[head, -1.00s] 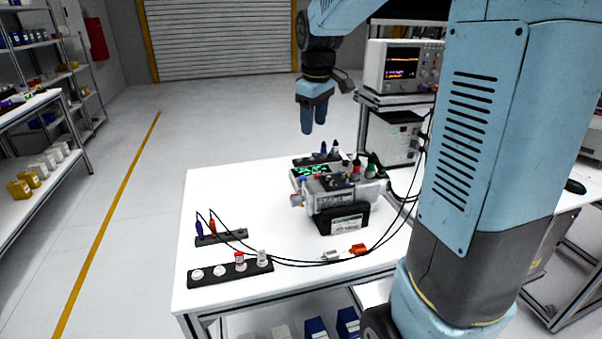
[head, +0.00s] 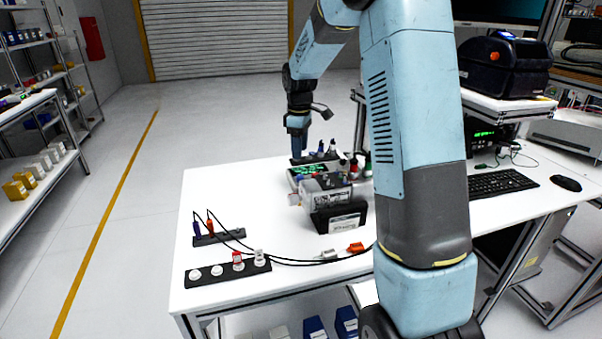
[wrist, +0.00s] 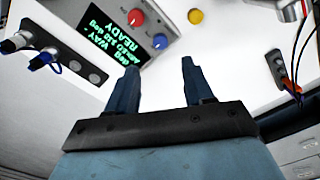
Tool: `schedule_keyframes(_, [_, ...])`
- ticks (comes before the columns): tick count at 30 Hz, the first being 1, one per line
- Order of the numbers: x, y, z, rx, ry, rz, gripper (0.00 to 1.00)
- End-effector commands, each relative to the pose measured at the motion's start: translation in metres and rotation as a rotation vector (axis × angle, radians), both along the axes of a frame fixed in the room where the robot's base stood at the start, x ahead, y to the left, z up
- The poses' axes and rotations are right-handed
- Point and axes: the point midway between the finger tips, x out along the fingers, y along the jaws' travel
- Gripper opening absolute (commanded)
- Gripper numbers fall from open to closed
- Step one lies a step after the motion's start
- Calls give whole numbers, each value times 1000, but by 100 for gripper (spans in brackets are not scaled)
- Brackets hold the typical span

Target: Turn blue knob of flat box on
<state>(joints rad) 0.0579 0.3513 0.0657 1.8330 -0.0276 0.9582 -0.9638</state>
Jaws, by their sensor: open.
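The flat box (wrist: 173,22) has a lit green display (wrist: 75,45) reading READY and a light panel with small knobs. The blue knob (wrist: 160,41) is beside the display, below a red knob (wrist: 135,17) and a yellow knob (wrist: 195,16) in the wrist view. My gripper (wrist: 159,66) is open and empty. The blue knob appears just beyond its fingertips, between their lines, apart from both. In the head view my gripper (head: 297,142) points down above the far end of the flat box (head: 303,172); the blue knob cannot be made out there.
A grey motor unit (head: 328,192) stands in front of the box. A dark rack with capped connectors (wrist: 55,52) lies beside the box. Cables, plugs and a black strip of white and red caps (head: 228,268) lie nearer on the white table (head: 200,190).

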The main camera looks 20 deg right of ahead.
Motion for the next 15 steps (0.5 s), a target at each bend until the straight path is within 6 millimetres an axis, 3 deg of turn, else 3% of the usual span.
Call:
schedule_keyframes(9, [-1,0,-57,0,4,0,52])
schedule_keyframes(15, [-1,0,-82,-1,3,-1,52])
